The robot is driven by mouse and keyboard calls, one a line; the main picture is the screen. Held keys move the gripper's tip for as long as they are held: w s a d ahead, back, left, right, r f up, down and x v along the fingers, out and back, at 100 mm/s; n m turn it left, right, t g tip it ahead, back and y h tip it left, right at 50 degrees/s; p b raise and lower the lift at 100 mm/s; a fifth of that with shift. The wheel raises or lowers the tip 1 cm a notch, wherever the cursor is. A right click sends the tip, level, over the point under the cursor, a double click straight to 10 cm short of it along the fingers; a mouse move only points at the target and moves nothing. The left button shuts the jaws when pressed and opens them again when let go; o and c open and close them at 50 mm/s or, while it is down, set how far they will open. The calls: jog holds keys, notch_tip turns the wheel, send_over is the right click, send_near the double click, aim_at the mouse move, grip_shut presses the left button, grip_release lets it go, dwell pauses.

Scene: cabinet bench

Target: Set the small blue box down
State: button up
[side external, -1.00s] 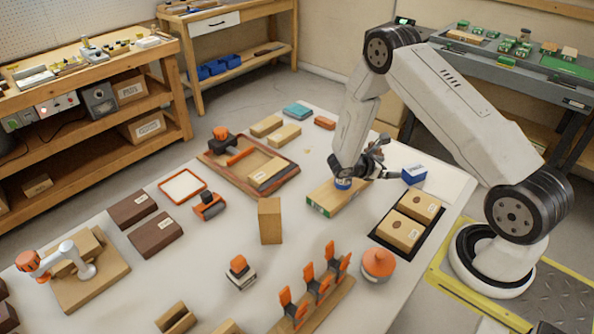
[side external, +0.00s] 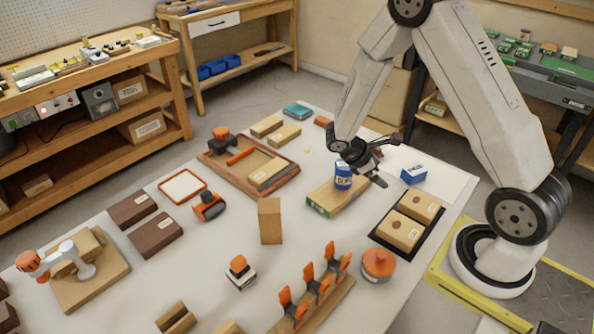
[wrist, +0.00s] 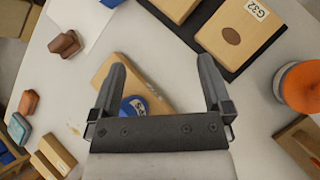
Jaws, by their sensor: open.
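The small blue box (side external: 413,174) rests on a white sheet (side external: 440,182) near the right edge of the bench in the side view. A dark blue edge at the top of the wrist view may be part of it. My gripper (side external: 389,161) is open and empty, apart from the box and to its left. In the wrist view my gripper (wrist: 162,63) has its fingers wide apart with nothing held between them. A blue can (side external: 343,176) stands on a wooden block (side external: 325,200) below my gripper; the can (wrist: 133,107) is partly hidden by the gripper in the wrist view.
A black tray with two labelled boxes (side external: 402,231) lies in front of the blue box. An orange-lidded round container (side external: 378,263) and a rack of orange clamps (side external: 315,290) stand nearer. A wooden tray (side external: 215,160) is to the left.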

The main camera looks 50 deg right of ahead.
jog(key=s+a+r+m+t+y, duration=0.1)
jog(key=a+r+m+t+y, duration=0.2)
jog(key=a, duration=0.6)
jog(key=s+a+r+m+t+y, duration=0.1)
jog(key=a+r+m+t+y, duration=0.3)
jog(key=a+r, duration=0.3)
jog(key=shift+a+r+m, duration=0.15)
jog(key=shift+a+m, duration=0.65)
jog(key=shift+a, duration=0.1)
jog(key=shift+s, duration=0.1)
